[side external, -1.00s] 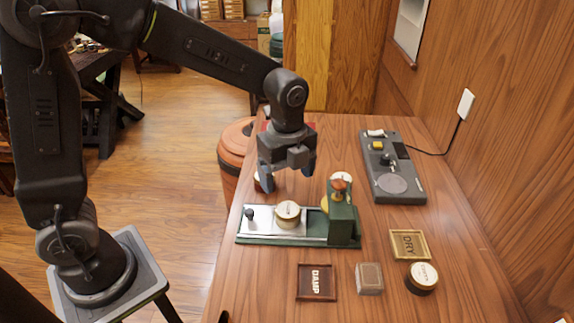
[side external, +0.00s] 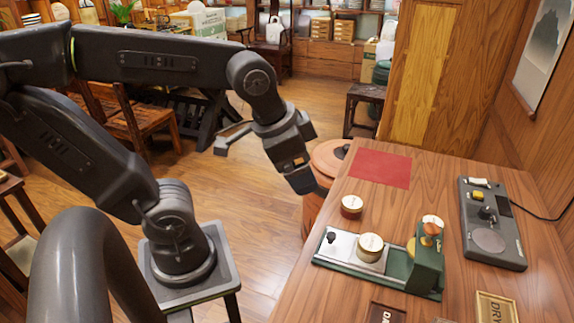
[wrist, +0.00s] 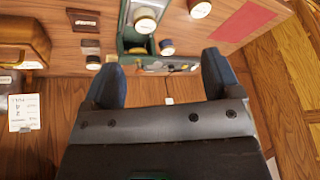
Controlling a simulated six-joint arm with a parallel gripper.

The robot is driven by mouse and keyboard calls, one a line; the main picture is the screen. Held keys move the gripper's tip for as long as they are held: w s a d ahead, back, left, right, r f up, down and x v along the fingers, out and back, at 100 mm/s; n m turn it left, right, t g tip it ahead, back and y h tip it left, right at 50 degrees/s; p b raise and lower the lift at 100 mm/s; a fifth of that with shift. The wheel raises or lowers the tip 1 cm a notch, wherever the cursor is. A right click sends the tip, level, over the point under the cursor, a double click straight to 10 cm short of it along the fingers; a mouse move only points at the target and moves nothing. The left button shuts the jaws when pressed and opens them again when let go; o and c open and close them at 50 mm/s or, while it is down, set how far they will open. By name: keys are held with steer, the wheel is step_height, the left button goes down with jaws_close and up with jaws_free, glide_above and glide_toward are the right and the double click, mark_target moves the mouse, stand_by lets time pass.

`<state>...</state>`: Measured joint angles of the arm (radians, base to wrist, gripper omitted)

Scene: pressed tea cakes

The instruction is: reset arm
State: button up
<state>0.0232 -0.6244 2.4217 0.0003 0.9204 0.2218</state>
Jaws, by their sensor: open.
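My gripper (side external: 300,180) hangs in the air just off the table's left edge in the side view, beside the round orange-brown vessel. Its dark blue fingers point down, partly overlapping each other there. In the wrist view the jaws (wrist: 163,72) are spread wide with nothing between them. The table (side external: 400,215) holds a green press (side external: 428,268) with a pale metal plate. A round cream-topped tin (side external: 370,247) sits on that plate. Another round tin (side external: 351,205) stands on the table behind the press, apart from my gripper.
A red mat (side external: 381,168) lies at the table's far end. A grey device (side external: 490,240) with a round pad stands at the right, its cord running to the wall. The lidded vessel (side external: 328,158) stands beside the table.

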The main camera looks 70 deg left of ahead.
steer(key=s+n, duration=0.2)
steer(key=shift+a+f+n+t, duration=0.15)
steer(key=shift+a+n+t, duration=0.15)
steer(key=shift+n+t, duration=0.1)
